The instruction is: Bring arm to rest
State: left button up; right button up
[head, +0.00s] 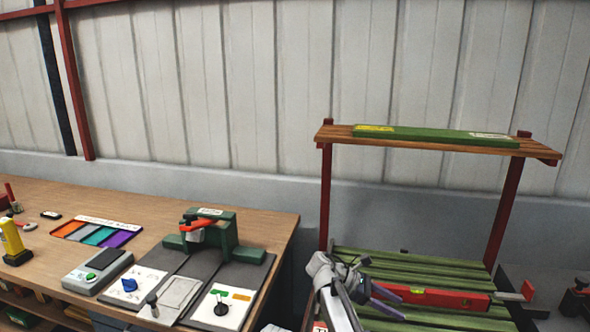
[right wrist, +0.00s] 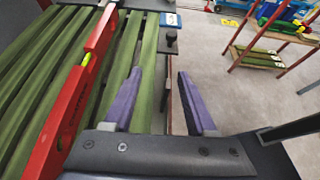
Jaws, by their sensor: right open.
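My right gripper (head: 377,299) reaches in from the bottom of the head view, over the near part of a green slatted bench. In the right wrist view, its two purple fingers (right wrist: 165,100) are spread apart with nothing between them. A red spirit level (head: 440,298) lies on the green slats just right of the gripper in the head view. It also shows at the left in the right wrist view (right wrist: 75,105), apart from the fingers. My left gripper is not in view.
A wooden shelf (head: 430,142) on red posts stands over the green slats (head: 400,262). A wooden workbench (head: 60,195) at left carries a green press-like device (head: 217,235), a scale (head: 97,270) and control panels. Grey floor (right wrist: 212,60) lies beyond the bench edge in the wrist view.

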jog(key=s+a+f+m+t+y+p, duration=0.1)
jog(key=s+a+f+m+y+p, duration=0.1)
jog(key=s+a+m+y, duration=0.3)
jog(key=s+a+f+m+t+y+p, duration=0.1)
jog(key=s+a+m+y+p, duration=0.4)
jog(key=s+a, duration=0.9)
jog(key=shift+a+f+m+t+y, duration=0.4)
jog(key=shift+a+f+m+y, duration=0.15)
jog(key=shift+f+m, duration=0.3)
jog(key=shift+s, duration=0.1)
